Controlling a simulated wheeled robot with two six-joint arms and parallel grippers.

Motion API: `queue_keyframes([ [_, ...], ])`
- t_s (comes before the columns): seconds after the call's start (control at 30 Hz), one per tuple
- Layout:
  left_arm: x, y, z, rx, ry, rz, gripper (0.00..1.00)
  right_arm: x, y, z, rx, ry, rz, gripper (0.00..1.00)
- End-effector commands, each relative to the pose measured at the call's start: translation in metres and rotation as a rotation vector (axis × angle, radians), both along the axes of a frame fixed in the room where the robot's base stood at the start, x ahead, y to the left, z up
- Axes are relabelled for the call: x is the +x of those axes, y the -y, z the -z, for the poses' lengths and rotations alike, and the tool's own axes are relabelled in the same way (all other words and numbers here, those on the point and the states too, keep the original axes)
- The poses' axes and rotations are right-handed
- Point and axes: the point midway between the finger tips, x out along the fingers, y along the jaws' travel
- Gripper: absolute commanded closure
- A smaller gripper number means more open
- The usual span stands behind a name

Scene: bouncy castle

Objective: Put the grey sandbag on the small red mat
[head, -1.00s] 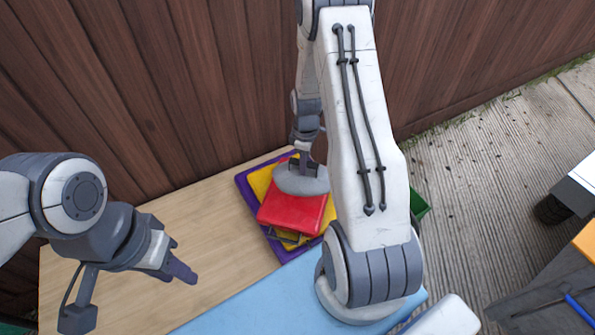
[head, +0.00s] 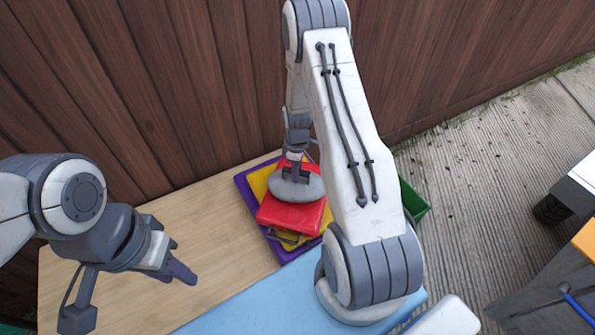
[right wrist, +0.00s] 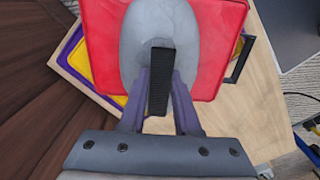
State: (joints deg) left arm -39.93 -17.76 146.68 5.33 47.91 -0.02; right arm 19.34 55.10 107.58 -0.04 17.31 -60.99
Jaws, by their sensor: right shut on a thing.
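The grey sandbag (head: 297,189) is a rounded oval bag over the small red mat (head: 291,216), in the middle of the head view. My right gripper (head: 295,172) is shut on the bag from above. In the right wrist view the sandbag (right wrist: 158,38) has a black strap (right wrist: 160,80) between my right fingers (right wrist: 160,95), with the red mat (right wrist: 98,45) behind it. I cannot tell whether the bag touches the mat. My left gripper (head: 182,271) is empty over the wooden table at left; its finger gap is not clear.
The red mat lies on a yellow mat (head: 259,184) and a larger purple mat (head: 246,197) on the wooden table (head: 195,215). A light blue mat (head: 240,306) lies at the front. A green container (head: 413,199) is behind my right arm. A wooden fence (head: 200,80) stands behind.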

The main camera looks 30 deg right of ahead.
Motion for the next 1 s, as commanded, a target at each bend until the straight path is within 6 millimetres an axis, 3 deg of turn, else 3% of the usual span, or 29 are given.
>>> queue_keyframes([
  [0.07,0.0,0.0,0.002,0.0,0.0,0.0,0.64,0.001,0.0,0.002,-0.001,0.002,0.0,1.0],
  [0.1,0.0,0.0,0.002,0.0,0.0,0.0,0.64,0.0,0.0,0.002,0.0,0.0,0.0,0.58],
  [0.17,0.0,0.0,0.001,0.0,0.0,0.0,0.64,0.0,0.0,0.002,0.0,0.0,0.0,0.39],
  [0.57,0.0,0.0,-0.001,0.0,0.0,0.0,0.64,0.001,0.0,-0.005,-0.001,0.002,0.0,0.39],
  [1.0,0.0,0.0,-0.005,0.0,0.0,0.0,0.64,0.001,0.0,-0.09,-0.002,0.004,0.0,0.39],
])
